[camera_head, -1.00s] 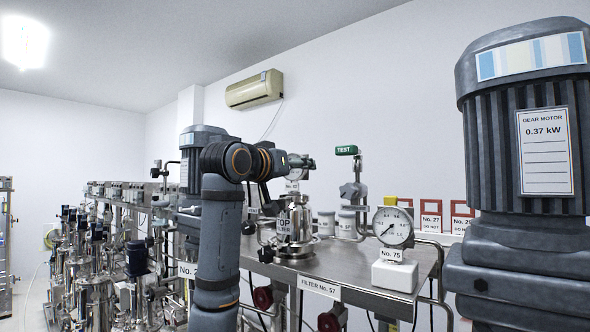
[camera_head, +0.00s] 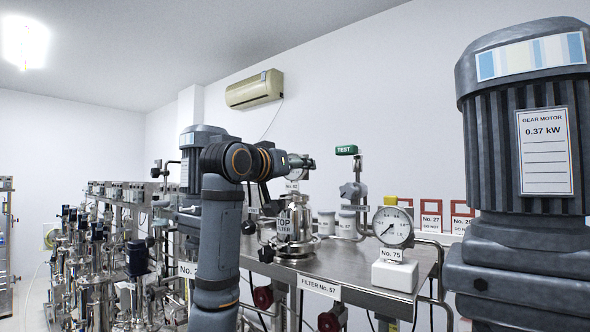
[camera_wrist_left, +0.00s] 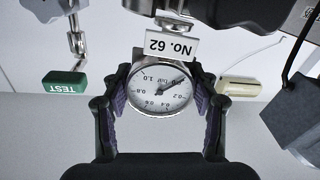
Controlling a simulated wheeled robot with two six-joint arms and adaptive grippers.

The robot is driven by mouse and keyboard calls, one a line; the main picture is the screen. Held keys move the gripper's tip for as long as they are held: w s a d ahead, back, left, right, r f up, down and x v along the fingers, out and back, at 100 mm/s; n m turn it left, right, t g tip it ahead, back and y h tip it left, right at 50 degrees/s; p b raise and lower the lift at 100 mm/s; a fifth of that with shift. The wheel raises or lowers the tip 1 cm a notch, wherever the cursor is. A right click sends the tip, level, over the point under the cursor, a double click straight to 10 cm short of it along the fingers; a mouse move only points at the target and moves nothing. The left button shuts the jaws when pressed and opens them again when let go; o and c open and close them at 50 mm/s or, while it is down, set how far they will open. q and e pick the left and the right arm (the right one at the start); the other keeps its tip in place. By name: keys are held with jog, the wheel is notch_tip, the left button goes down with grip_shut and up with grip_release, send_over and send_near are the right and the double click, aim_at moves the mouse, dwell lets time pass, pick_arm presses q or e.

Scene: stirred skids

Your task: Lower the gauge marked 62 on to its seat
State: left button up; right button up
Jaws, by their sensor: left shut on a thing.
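The gauge marked 62 has a round white dial (camera_wrist_left: 160,92) and a white "No. 62" tag (camera_wrist_left: 165,45). It appears upside down in the left wrist view. My left gripper (camera_wrist_left: 160,100) is shut on the gauge, with a finger at each side of the dial. In the head view the gauge (camera_head: 295,174) is partly hidden by my left arm, above the steel filter vessel (camera_head: 295,228) labelled "TOP FILTER". A steel fitting (camera_wrist_left: 172,18) lies beyond the tag. I cannot tell whether the gauge's stem touches its seat. My right gripper is not in view.
Another gauge, No. 75 (camera_head: 393,226), stands on a white block at the bench's right. A gear motor (camera_head: 525,150) fills the right foreground. Bare bench (camera_head: 345,263) lies between.

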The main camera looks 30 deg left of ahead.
pick_arm(q)
jog(key=shift+f+b, duration=0.55)
jog(key=shift+f, duration=0.15)
dwell(0.6)
jog(key=o, duration=1.3)
jog(key=s, duration=1.2)
jog(key=shift+d, duration=0.35)
